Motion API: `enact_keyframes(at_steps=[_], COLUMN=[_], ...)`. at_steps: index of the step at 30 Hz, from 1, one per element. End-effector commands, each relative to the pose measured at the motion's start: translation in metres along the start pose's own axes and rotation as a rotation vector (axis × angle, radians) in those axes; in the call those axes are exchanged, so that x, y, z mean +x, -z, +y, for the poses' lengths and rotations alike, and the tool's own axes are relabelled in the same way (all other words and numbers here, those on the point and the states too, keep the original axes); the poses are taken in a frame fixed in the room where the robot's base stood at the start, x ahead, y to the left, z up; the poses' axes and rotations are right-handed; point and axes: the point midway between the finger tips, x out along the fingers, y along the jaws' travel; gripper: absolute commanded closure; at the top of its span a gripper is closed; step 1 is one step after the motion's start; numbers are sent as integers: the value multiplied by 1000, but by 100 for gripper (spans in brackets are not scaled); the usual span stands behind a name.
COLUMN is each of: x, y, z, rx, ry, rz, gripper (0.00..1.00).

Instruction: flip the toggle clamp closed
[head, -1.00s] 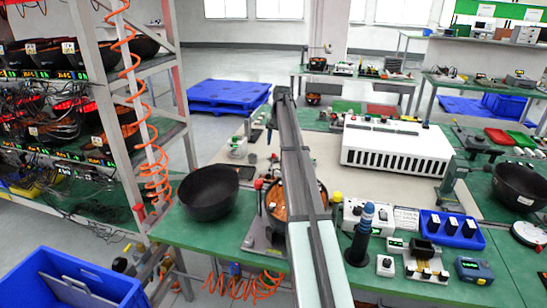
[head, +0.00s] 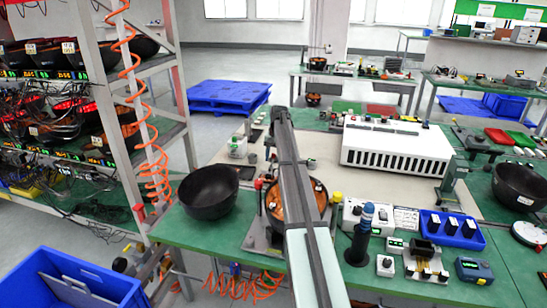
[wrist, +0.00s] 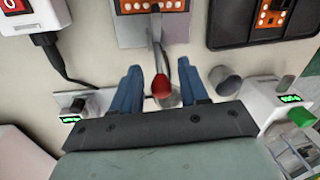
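The toggle clamp shows in the wrist view as a metal lever with a red tip (wrist: 162,83), ahead of a metal plate (wrist: 140,33) that bears an orange part. The lever stands out from the plate towards my gripper. My gripper (wrist: 161,88) is open, with one blue finger on each side of the red tip. Gaps show on both sides, and I see no clear contact. In the head view my arm covers this spot, so I cannot make out the clamp or the fingers there.
In the wrist view, a grey cylinder (wrist: 224,80) stands close to the right finger. A small box with a green display (wrist: 76,104) lies left, and a white unit with a green knob (wrist: 284,105) right. A black holder (wrist: 230,25) is at upper right.

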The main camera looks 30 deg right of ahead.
Motion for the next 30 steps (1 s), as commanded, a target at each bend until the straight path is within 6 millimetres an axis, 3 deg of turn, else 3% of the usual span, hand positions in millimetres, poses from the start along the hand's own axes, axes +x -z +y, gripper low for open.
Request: enact_keyframes(at_steps=[2,13,30], x=[0,0,-1], y=[0,0,-4], z=[0,0,0], rx=[0,0,-4], ry=[0,0,-5], rz=[0,0,32], gripper=[64,100,100])
